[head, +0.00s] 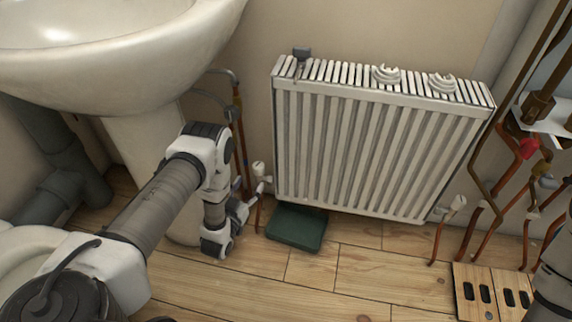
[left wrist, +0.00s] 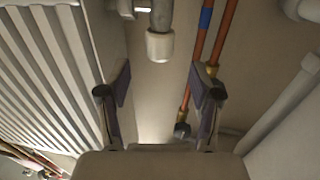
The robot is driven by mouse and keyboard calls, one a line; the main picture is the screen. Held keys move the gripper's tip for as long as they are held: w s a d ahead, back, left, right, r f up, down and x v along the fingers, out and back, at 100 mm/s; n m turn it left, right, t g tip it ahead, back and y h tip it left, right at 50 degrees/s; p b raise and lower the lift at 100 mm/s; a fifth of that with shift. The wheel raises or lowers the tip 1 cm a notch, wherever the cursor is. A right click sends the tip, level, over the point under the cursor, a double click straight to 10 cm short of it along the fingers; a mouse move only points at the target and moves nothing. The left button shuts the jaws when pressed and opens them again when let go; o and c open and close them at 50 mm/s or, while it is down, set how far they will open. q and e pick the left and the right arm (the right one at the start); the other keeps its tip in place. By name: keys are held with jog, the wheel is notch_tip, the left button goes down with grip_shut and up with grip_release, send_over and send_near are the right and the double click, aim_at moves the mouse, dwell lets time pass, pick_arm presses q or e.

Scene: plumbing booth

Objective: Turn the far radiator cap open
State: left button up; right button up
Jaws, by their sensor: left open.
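The white radiator (head: 375,150) stands against the back wall. A white valve cap (head: 258,168) sits at its lower left corner, and another white cap (head: 458,203) sits at its lower right. My left gripper (head: 256,190) is open and close to the lower left cap. In the left wrist view a white cap (left wrist: 160,46) on a grey fitting (left wrist: 160,14) appears between the two spread fingers of my left gripper (left wrist: 161,82), past their tips. No finger visibly touches it. My right gripper is not in view.
A sink (head: 110,45) overhangs at the left. Copper pipes (head: 239,130) run upright beside the radiator, and more pipes (head: 500,170) stand at the right. A dark green box (head: 297,228) lies on the floor below the radiator. Open wooden floor (head: 350,275) lies in front.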

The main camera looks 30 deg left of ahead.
aim_at(256, 172)
pick_arm(q)
jog(key=shift+w+f+b, duration=0.15)
jog(key=shift+w+b, duration=0.15)
jog(key=shift+w, duration=0.05)
jog(key=w+b, duration=0.1)
jog(key=w, duration=0.1)
jog(key=w+b, duration=0.1)
jog(key=w, duration=0.1)
jog(key=w+a+b, duration=0.1)
jog(key=w, duration=0.2)
jog(key=c, duration=1.2)
